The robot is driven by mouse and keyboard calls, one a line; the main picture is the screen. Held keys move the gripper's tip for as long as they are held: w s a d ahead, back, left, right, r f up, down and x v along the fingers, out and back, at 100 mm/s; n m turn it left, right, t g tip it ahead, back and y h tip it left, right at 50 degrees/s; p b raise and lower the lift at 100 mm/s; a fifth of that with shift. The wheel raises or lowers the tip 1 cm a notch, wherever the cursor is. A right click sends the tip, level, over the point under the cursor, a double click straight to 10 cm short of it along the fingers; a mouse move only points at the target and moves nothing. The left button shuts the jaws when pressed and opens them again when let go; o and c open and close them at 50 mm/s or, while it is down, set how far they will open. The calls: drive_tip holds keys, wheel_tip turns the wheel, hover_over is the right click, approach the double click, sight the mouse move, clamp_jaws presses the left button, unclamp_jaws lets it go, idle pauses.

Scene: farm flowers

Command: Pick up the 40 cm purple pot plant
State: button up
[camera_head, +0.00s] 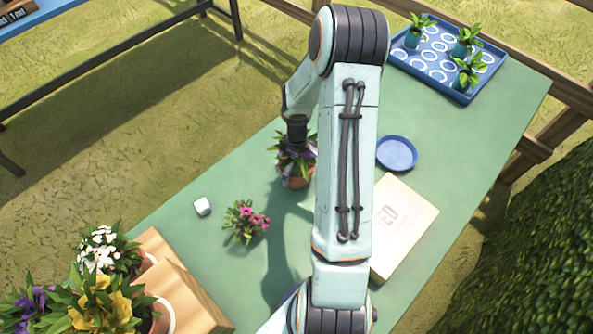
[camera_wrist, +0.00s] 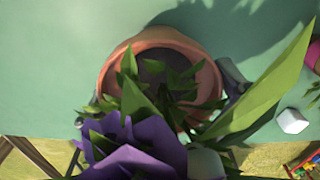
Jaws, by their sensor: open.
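A purple-flowered plant in a terracotta pot (camera_head: 295,181) stands on the green table, partly behind my arm. In the wrist view its pot (camera_wrist: 204,50) fills the middle, with purple petals (camera_wrist: 140,150) and leaves close to the camera. My gripper (camera_head: 297,140) is above the plant, pointing down among its foliage. In the wrist view my gripper (camera_wrist: 163,95) is open, with dark finger parts on the left and right sides of the pot. Leaves and petals hide much of the fingers, so I cannot tell whether they touch it. Another purple-flowered plant (camera_head: 35,304) is at the lower left.
A pink-flowered plant (camera_head: 245,222) and a white cube (camera_head: 202,206) stand left of my arm. A wooden crate (camera_head: 180,285) with white and yellow flowers is at lower left. A blue saucer (camera_head: 397,153), a flat box (camera_head: 405,222) and a blue tray (camera_head: 462,97) with seedlings lie right.

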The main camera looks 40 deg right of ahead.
drive_tip(key=c, duration=0.8)
drive_tip(key=shift+c, duration=0.2)
